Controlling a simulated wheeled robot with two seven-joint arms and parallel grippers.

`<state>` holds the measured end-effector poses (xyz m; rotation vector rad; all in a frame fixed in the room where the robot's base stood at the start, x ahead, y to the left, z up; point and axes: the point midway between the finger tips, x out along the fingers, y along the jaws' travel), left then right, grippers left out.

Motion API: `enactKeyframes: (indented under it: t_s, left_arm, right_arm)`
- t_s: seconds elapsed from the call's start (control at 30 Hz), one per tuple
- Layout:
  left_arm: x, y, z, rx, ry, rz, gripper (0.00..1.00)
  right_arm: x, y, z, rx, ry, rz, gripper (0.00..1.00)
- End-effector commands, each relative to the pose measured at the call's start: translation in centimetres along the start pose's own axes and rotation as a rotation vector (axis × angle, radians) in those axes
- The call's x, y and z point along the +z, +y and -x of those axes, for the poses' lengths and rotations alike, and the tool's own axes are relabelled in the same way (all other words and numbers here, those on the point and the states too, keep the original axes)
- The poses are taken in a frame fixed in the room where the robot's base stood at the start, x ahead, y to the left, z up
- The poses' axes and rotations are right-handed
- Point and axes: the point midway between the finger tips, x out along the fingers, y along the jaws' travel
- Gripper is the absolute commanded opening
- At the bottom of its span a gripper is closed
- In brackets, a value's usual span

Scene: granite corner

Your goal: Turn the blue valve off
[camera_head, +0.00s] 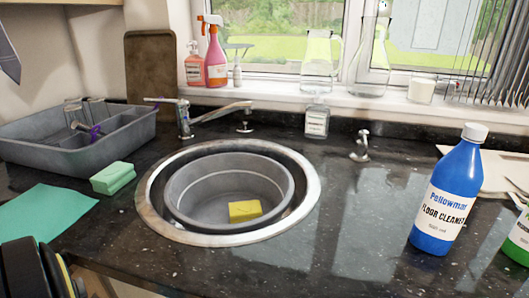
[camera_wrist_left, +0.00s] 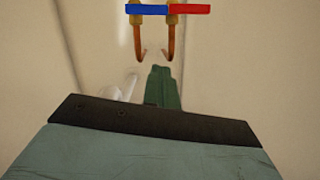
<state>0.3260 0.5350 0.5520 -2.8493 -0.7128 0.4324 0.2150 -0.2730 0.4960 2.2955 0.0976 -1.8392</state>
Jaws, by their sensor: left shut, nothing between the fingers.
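In the left wrist view, the blue valve handle (camera_wrist_left: 146,10) is at the top, lying level across the picture. A red valve handle (camera_wrist_left: 190,9) sits right beside it, also level. Curved copper pipes (camera_wrist_left: 171,42) hang below both handles. My left gripper (camera_wrist_left: 160,72) is shut with nothing in it, below the handles in the picture and apart from them. Its fingertips are close to the lower pipe ends in the picture; I cannot tell how far off in depth. The valves do not show in the head view. My right gripper is in neither view.
Pale walls surround the valves, and a whitish pipe (camera_wrist_left: 129,87) is left of my fingers. Above, the dark counter (camera_head: 290,255) holds a sink (camera_head: 148,205), a grey rack (camera_head: 60,155), a green sponge (camera_head: 113,178) and a blue floor cleaner bottle (camera_head: 447,200).

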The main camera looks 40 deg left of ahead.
Motion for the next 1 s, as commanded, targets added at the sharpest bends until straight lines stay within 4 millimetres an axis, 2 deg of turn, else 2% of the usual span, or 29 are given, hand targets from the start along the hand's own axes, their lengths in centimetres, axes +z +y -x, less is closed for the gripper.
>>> enactKeyframes:
  t_s: [0.2, 0.27, 0.37, 0.47, 0.53, 0.6, 0.7, 0.83, 0.9, 1.0]
  left_arm:
    - [0.8, 0.8, 0.5, 0.022, -0.035, -0.005, 0.00]
    - [2.1, 1.9, 1.2, 0.053, -0.087, -0.013, 0.00]
    - [5.4, 4.7, 3.6, 0.135, -0.224, -0.039, 0.00]
    - [9.6, 7.8, 7.7, 0.235, -0.406, -0.085, 0.00]
    - [12.5, 9.5, 11.1, 0.301, -0.534, -0.127, 0.00]
    - [15.1, 10.7, 14.9, 0.361, -0.660, -0.176, 0.00]
    - [18.2, 11.4, 20.5, 0.435, -0.827, -0.257, 0.00]
    - [20.8, 11.5, 25.7, 0.512, -0.966, -0.368, 0.00]
    - [21.7, 11.2, 27.6, 0.541, -1.016, -0.417, 0.00]
    - [22.4, 10.9, 29.4, 0.565, -1.060, -0.463, 0.00]
  right_arm:
    - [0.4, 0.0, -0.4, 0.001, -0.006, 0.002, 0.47]
    - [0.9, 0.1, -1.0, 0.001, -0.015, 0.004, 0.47]
    - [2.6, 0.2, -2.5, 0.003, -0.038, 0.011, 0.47]
    - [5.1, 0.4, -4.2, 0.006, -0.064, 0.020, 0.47]
    - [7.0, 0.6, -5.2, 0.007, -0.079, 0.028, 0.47]
    - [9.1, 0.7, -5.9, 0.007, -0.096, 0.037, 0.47]
    - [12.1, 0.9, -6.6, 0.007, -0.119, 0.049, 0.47]
    - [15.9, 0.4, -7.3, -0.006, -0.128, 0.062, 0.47]
    - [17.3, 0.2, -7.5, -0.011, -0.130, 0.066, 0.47]
    - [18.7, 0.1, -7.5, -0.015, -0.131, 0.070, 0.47]
